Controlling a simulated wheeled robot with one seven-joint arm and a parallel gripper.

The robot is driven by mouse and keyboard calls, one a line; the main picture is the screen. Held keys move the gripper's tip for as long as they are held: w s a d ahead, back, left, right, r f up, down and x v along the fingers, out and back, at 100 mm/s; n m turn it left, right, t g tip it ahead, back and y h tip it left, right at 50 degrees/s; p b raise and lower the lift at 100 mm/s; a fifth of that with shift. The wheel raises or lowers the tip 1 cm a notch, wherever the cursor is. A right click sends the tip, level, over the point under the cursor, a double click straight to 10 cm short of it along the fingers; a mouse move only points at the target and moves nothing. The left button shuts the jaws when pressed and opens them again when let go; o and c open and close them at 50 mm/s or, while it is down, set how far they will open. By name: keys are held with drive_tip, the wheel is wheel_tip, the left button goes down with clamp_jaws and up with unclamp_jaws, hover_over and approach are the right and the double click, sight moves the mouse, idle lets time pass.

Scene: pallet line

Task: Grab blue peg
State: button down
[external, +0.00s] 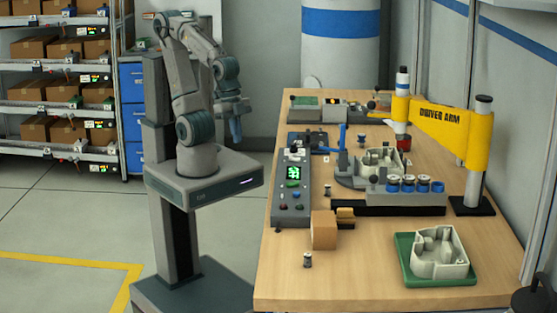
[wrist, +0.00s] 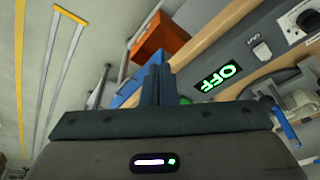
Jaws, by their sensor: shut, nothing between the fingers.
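My gripper (external: 237,133) hangs to the left of the table in the external view, apart from everything on the table. In the wrist view its two fingers (wrist: 157,82) are shut together and hold nothing. Several blue-ringed cylinders (external: 408,185) stand in a row on a dark block in the middle of the table. An upright blue lever (external: 341,138) stands further left, and a blue handle (wrist: 285,126) shows at the right of the wrist view. I cannot tell which of these blue parts is the peg.
A control box (external: 291,183) with a green display lies along the table's left side. A cardboard box (external: 323,230) and a green tray (external: 404,271) with a pale casting are at the front. A yellow driver arm (external: 441,124) stretches over the right side.

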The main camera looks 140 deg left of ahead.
idle(0.3)
drive_tip(key=c, duration=1)
unclamp_jaws()
drive_tip(key=shift+w, duration=0.1)
